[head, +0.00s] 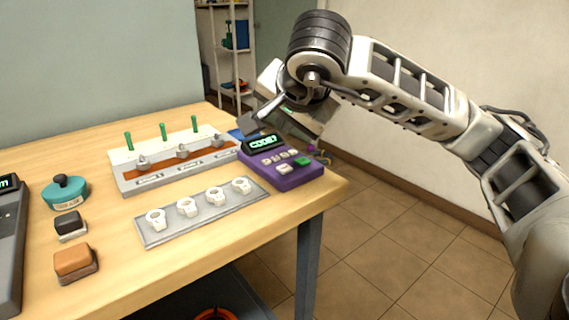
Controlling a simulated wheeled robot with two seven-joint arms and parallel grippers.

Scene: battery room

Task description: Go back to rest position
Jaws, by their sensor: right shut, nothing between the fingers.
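My right arm comes in from the right and reaches over the right end of the wooden table (110,245). My right gripper (250,125) is shut and empty, just above and behind the purple keypad device (290,180), whose green display shows text. Whether the fingertips touch the device I cannot tell. My left gripper is not in view.
A white rack with green pegs (125,158) stands at the table's back. In front lies a grey plate (150,238) with several white rings. At left are a teal round object (65,195), a black block (70,224) and an orange block (75,260). Floor at right is clear.

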